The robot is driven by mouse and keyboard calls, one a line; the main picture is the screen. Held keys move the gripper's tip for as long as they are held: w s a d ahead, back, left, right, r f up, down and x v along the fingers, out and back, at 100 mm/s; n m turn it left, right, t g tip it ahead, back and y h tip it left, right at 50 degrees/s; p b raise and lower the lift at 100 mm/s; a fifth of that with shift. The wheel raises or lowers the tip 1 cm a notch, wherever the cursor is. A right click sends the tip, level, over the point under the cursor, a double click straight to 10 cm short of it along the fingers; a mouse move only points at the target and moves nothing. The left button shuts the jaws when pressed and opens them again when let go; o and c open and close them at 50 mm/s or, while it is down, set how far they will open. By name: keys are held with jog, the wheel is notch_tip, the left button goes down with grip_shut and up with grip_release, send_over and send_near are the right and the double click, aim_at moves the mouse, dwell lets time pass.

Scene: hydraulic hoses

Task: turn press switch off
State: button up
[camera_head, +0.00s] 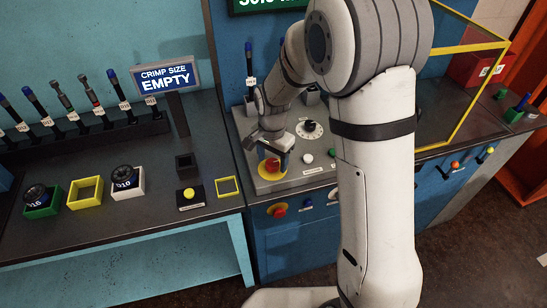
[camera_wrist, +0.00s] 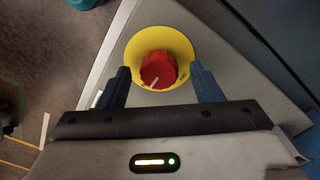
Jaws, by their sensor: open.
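The press switch is a red rotary knob (camera_wrist: 158,69) with a white pointer line, on a round yellow plate (camera_wrist: 178,43). In the wrist view the pointer is aimed down and a little left. In the head view the yellow plate (camera_head: 266,169) sits at the front left of the grey control panel, and the knob is mostly hidden by my gripper (camera_head: 272,160). In the wrist view my gripper (camera_wrist: 160,85) is open, with one blue finger on each side of the knob. The fingers appear apart from the knob; the remaining depth is unclear.
The panel also carries a black dial (camera_head: 309,127), a white button (camera_head: 307,158) and a green button (camera_head: 332,153). A red knob (camera_head: 278,210) sits on the cabinet front below. A yellow button box (camera_head: 189,194) stands on the left bench, near an EMPTY sign (camera_head: 165,77).

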jog(key=shift+f, duration=0.15)
jog(key=shift+c, duration=0.5)
jog(key=c, duration=0.9)
